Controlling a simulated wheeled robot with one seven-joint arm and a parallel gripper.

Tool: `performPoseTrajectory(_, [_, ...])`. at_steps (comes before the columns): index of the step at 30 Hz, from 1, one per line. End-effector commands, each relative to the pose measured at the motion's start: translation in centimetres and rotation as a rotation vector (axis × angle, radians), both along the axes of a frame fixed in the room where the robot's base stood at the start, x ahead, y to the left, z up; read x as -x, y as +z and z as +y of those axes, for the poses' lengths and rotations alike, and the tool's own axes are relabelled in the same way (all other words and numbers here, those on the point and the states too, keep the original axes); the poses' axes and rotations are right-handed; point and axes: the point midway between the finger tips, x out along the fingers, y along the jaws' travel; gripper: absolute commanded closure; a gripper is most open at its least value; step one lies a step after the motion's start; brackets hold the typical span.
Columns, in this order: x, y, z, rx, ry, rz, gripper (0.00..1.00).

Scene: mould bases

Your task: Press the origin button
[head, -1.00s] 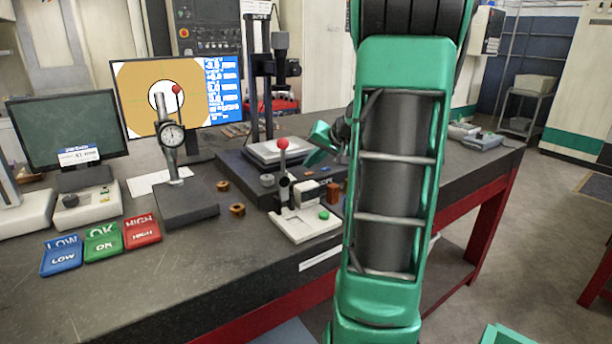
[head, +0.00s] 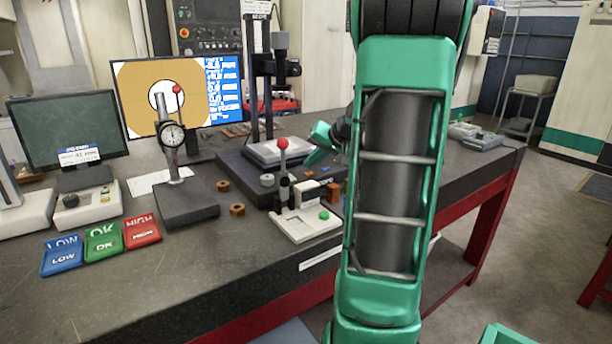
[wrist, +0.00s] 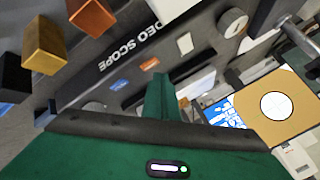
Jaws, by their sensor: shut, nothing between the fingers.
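My gripper (head: 318,146) is at the end of my green arm, partly hidden behind the arm link in the head view. Its green fingers (wrist: 166,97) are shut with nothing between them in the wrist view, above the dark video scope base (head: 240,166). The white joystick box (head: 293,232) with a green button (head: 324,215) stands in front of the base. No readable label shows which one is the origin button.
A dial gauge stand (head: 186,205), two brown rings and the LOW, OK and HIGH trays (head: 102,242) are to the left. The scope column (head: 262,90) rises at the back. The front left bench is clear.

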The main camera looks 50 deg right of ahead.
Motion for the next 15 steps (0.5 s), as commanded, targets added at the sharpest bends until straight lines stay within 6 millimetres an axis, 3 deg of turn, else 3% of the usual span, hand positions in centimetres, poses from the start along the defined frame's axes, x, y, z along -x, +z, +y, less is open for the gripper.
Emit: performPoseTrajectory(15, [0.13,-0.69,-0.05,-0.001,-0.001,0.0,1.0])
